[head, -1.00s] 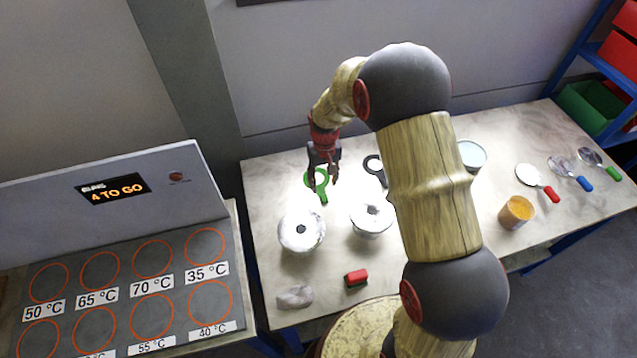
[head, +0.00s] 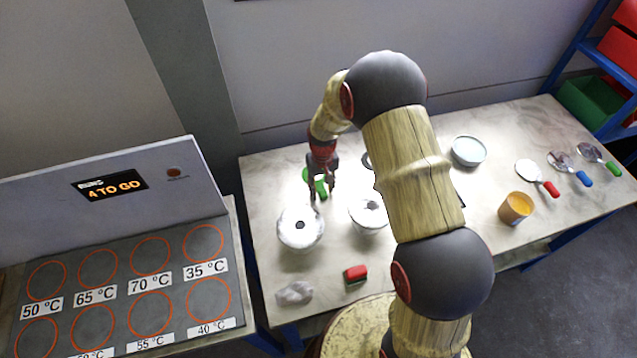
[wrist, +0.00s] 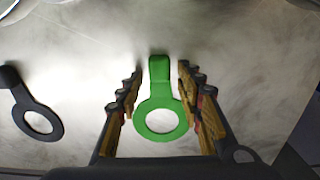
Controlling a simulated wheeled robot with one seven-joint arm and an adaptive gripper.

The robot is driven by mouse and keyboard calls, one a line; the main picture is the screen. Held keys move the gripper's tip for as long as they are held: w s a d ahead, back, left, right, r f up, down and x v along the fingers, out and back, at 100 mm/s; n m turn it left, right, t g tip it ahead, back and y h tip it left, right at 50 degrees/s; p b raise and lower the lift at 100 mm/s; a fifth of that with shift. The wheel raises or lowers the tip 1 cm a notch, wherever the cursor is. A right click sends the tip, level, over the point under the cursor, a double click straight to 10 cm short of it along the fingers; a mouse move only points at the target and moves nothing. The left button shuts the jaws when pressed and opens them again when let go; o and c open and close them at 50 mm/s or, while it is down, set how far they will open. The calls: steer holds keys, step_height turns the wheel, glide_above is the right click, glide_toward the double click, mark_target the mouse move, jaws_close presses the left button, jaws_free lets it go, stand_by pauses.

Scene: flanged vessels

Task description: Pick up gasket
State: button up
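A green gasket (wrist: 158,76), a flat ring with a tab, lies on the table; in the head view (head: 309,178) my gripper partly covers it. A black gasket (wrist: 40,121) of like shape lies to its left in the wrist view; in the head view it is mostly hidden behind my arm. My gripper (wrist: 160,70) is open, its fingers on either side of the green gasket with gaps on both sides. In the head view my gripper (head: 322,190) points down over the green gasket. I cannot tell its exact height above the table.
Two flanged vessels (head: 300,228) (head: 368,212) stand just in front. A red block (head: 356,274) and a crumpled grey cloth (head: 294,293) lie nearer. A pale round tin (head: 468,150), an orange jar (head: 515,208) and several handled discs are right. A temperature-marked panel (head: 120,260) stands left.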

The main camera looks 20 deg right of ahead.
jaws_close()
steer(key=shift+r, duration=0.15)
stand_by(0.4)
